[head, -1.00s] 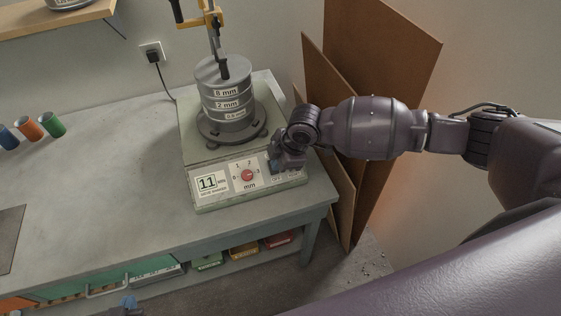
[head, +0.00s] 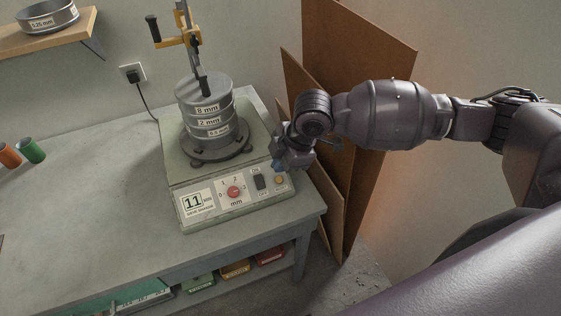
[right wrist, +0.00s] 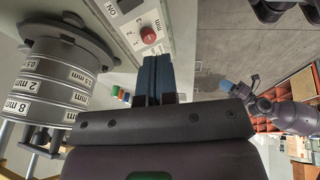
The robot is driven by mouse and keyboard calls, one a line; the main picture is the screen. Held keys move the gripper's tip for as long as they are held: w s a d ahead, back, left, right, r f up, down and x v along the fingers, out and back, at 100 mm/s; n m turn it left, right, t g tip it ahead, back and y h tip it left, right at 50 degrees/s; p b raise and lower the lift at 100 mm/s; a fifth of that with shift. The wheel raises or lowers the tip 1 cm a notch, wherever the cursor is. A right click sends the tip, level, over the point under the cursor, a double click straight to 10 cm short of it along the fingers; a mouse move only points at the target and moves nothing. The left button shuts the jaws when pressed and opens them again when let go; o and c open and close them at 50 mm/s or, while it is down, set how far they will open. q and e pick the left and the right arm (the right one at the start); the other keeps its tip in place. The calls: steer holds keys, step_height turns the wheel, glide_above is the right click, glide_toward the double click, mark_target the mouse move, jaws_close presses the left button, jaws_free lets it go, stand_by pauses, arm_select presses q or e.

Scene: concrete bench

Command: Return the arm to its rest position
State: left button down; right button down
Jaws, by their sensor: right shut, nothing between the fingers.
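My right gripper (head: 278,165) hangs above the right end of the control panel (head: 212,216), apart from it. In the right wrist view its blue fingers (right wrist: 153,72) are together, with nothing between them. The sieve shaker (head: 175,173) carries a clamped stack of grey sieves (head: 208,108). Its panel has a display reading 11, a red knob (head: 233,191), a black switch (head: 260,182) and a yellow-orange button (head: 279,180). My left gripper (right wrist: 228,87) shows only in the right wrist view, away from the bench; its jaw opening is too small to tell.
Brown boards (head: 345,120) lean on the wall behind my right arm. The grey bench (head: 100,215) is clear left of the shaker, apart from orange (head: 9,155) and green (head: 31,151) cups. A shelf (head: 50,33) holds another sieve. Coloured boxes sit under the bench.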

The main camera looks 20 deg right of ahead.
steer(key=w+a+r+m+t+y, duration=0.45)
steer(key=w+a+r+t, duration=0.2)
steer(key=w+t, duration=0.2)
steer(key=s+d+f+m+t+h+b, duration=0.2)
steer(key=s+d+f+m+t+h, duration=0.25)
steer(key=s+d+f+m, duration=0.65)
steer(key=s+d+f+m+g+h, duration=0.1)
steer(key=s+d+f+h, duration=0.1)
steer(key=s+f, duration=0.5)
steer(key=s+d+f+g+h, duration=0.1)
steer(key=s+d+f+g, duration=0.1)
steer(key=s+d+f, duration=0.2)
steer(key=s+f, duration=0.3)
steer(key=shift+s+f+m+g+h, duration=0.15)
steer(key=shift+f+m+g+h, duration=0.15)
steer(key=shift+f+m+h, duration=0.1)
